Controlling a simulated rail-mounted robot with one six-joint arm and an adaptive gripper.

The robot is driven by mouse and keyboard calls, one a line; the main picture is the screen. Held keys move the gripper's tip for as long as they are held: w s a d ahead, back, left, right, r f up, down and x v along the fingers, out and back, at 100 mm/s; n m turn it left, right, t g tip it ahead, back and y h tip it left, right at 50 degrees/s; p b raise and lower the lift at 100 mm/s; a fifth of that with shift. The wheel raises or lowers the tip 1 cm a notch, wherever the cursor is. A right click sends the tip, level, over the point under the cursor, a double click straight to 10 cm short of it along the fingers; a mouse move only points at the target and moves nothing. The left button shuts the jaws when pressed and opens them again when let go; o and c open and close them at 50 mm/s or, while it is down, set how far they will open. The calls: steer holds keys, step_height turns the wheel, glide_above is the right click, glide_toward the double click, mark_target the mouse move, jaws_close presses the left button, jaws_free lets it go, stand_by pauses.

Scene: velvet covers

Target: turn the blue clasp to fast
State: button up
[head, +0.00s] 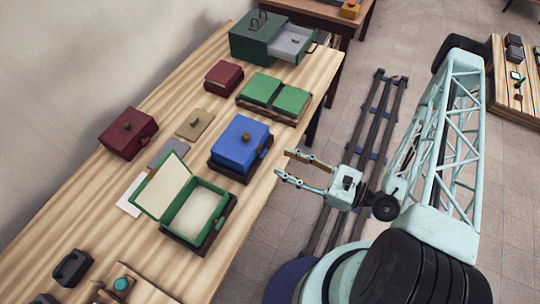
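The blue box (233,150) stands shut on a dark base near the right edge of the wooden table. A small brown clasp (247,138) shows on it, towards its right side; which way it is turned is too small to tell. My gripper (287,165) is to the right of the blue box, just off the table's edge in the picture. Its two fingers are apart and point left towards the box. Nothing is between them, and the gripper does not appear to touch the box.
A green box (211,239) stands with its lid open in front of the blue box. Two green lids (275,95) on a wooden base lie behind it. Dark red boxes (128,133), a tan plate (195,123) and a green drawer cabinet (257,39) also stand on the table (95,215).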

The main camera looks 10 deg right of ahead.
mark_target(263, 154)
steer(key=shift+x, duration=3.1)
steer(key=c, duration=0.9)
